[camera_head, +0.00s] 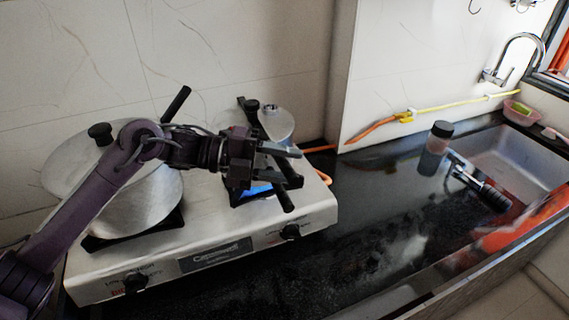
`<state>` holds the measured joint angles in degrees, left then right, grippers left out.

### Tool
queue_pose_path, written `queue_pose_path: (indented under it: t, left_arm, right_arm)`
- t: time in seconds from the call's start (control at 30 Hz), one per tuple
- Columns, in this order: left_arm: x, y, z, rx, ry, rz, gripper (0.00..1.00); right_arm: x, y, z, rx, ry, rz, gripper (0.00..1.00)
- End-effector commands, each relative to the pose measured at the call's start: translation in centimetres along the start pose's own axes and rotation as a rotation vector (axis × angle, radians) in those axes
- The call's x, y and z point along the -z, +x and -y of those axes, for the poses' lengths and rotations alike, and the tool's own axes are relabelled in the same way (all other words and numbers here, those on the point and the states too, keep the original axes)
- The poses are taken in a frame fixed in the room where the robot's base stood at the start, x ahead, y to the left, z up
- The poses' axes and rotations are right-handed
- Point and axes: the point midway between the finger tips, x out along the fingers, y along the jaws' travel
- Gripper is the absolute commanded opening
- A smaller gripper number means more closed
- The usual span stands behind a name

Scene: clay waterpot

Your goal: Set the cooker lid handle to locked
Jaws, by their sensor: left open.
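A silver metal lid (279,124) with black fittings at its upper left shows at the back of the stove's right side, behind my left gripper. My left gripper (296,166) is open and empty, in front of and below this lid in the picture. A dark rod-like piece (285,202) shows just below the fingers; I cannot tell if it is a cooker handle. The gripper hides much of the right burner, so I cannot tell how the lid handle is turned. A round silver pot (135,205) stands on the left burner. A wide lid with a black knob (101,133) is above it, partly behind my left arm.
The steel stove (210,255) has a blue flame (258,190) at its right burner. A dark-capped jar (433,150) stands on the black counter (370,215), near the sink (500,155). The counter right of the stove is mostly clear.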

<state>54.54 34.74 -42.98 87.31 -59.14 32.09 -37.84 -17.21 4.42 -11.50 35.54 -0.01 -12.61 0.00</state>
Motion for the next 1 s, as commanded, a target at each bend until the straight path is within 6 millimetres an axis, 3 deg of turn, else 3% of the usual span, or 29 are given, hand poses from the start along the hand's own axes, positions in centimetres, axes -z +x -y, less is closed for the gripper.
queue_pose_path:
  t: [0.5,1.0]
  left_arm:
    - [-0.1,-7.2,-0.2,0.000,0.001,0.003,0.41]
    - [0.0,-7.7,0.0,0.000,0.000,0.001,0.41]
  right_arm:
    - [-0.3,2.9,-0.3,-0.004,-0.001,0.001,0.57]
    - [-0.2,2.9,-0.3,-0.004,0.000,-0.001,0.57]
